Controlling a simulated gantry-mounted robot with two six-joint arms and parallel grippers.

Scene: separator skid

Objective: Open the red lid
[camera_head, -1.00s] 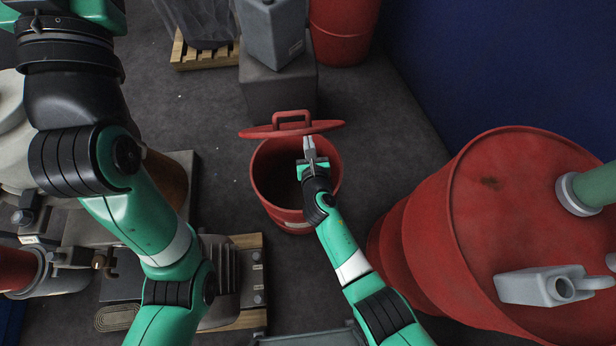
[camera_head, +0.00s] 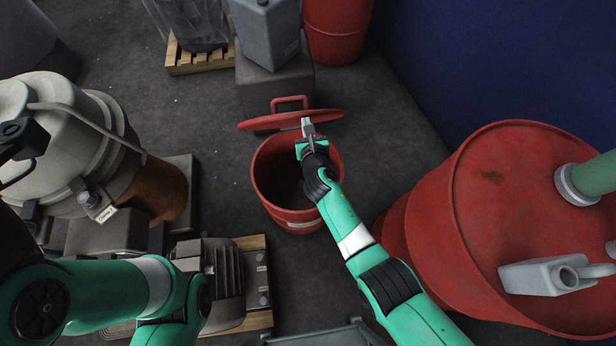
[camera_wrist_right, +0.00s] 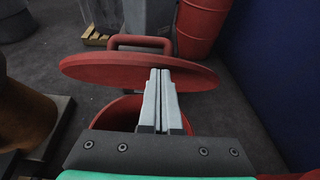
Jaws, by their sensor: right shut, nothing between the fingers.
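The red lid (camera_head: 262,122) stands tilted up at the back rim of the red bin (camera_head: 296,216), and the bin's mouth is uncovered. The lid's handle (camera_head: 290,101) points up and away at the far side. My right gripper (camera_head: 307,124) is shut and empty, its fingertips at the lid's near side. In the right wrist view the shut fingers (camera_wrist_right: 162,75) overlap the lid (camera_wrist_right: 105,70); I cannot tell whether they touch it. The handle (camera_wrist_right: 140,42) shows behind the lid.
A grey block (camera_head: 262,92) with a grey canister (camera_head: 266,30) on it stands behind the lid. A large red drum (camera_head: 480,220) is at the right. A motor on a pallet (camera_head: 258,285) stands left of my right arm. The floor left of the bin is clear.

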